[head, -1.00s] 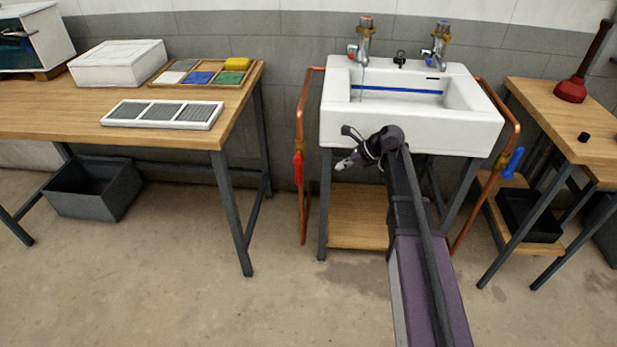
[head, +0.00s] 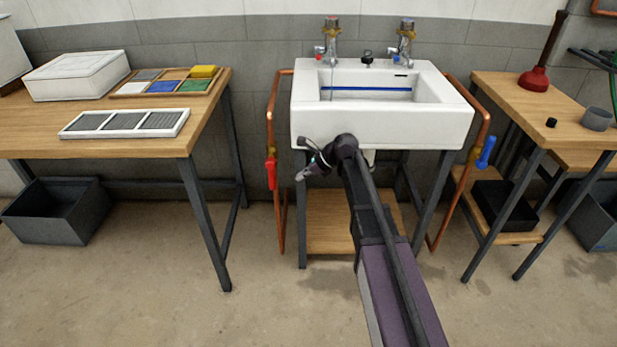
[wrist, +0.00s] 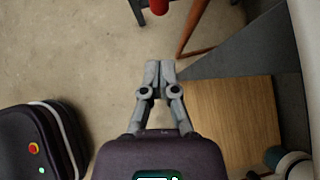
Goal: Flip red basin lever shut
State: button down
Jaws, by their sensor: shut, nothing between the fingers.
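The red lever (head: 271,173) hangs pointing down along the copper pipe at the left of the white basin (head: 380,127). Its red end also shows at the top edge of the wrist view (wrist: 158,6), cut off by the frame. My gripper (head: 300,177) is just right of the lever in the head view, below the basin's left front corner, and apart from it. In the wrist view my gripper (wrist: 158,68) has its fingertips together with nothing between them. Bare floor shows between the fingertips and the lever.
The copper pipe (head: 276,215) runs down beside the basin stand. A wooden shelf (head: 325,240) lies under the basin. A blue lever (head: 486,151) is on the right pipe. A workbench (head: 150,143) stands at left, with clear floor between it and the stand.

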aim_at(272, 175)
jog(key=w+a+f+b, duration=0.1)
jog(key=a+f+b, duration=0.1)
jog(key=a, duration=0.4)
jog(key=shift+w+a+f, duration=0.15)
jog(key=shift+w+f, duration=0.05)
jog(key=shift+w, duration=0.05)
jog(key=shift+a, duration=0.2)
